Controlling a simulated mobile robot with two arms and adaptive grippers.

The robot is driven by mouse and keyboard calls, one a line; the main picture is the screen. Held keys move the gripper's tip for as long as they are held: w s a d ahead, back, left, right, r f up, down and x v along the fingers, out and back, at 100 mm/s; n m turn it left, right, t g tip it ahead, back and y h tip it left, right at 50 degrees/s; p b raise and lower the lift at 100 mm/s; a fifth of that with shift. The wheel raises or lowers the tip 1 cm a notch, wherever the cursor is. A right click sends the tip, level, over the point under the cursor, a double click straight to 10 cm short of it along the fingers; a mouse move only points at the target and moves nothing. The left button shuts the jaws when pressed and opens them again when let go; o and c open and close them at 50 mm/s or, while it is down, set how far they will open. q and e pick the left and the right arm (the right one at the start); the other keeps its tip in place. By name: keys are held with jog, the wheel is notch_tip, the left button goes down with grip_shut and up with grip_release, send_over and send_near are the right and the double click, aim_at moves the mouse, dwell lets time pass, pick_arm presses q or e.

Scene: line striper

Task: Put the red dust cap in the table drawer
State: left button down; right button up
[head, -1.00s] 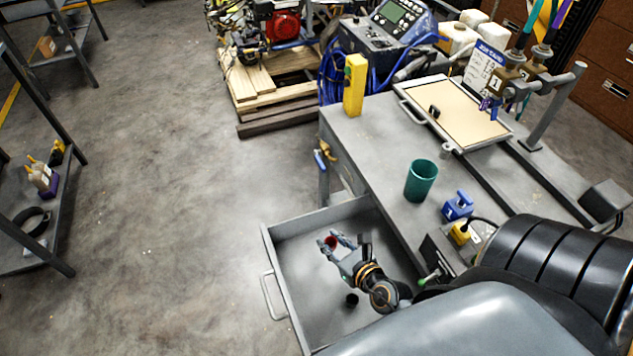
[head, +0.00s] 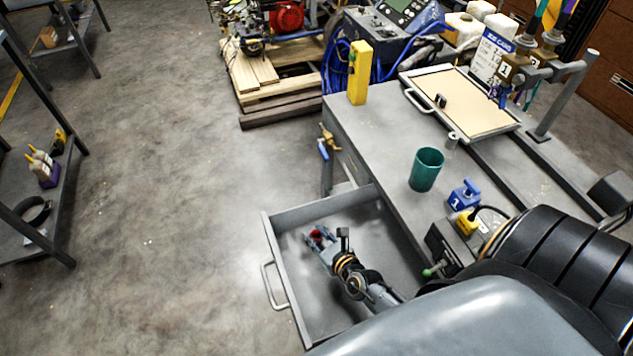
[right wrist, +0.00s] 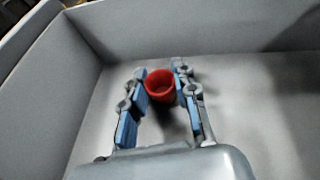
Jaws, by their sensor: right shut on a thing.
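The red dust cap (head: 316,234) is inside the open table drawer (head: 268,238), near its far end. My right gripper (head: 319,239) reaches down into the drawer and is shut on the cap. In the right wrist view the cap (right wrist: 160,84) is a small red cup with its open end showing, between the blue-padded fingers of the gripper (right wrist: 163,82). The drawer floor (right wrist: 248,120) lies below it; I cannot tell whether the cap touches it. My left gripper is not in view.
The drawer's walls surround my gripper. Open floor (head: 165,190) lies to the left.

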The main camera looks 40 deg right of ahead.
jog(key=shift+f, duration=0.1)
jog(key=o, duration=0.7)
jog(key=shift+o, duration=0.2)
jog(key=v, duration=1.2)
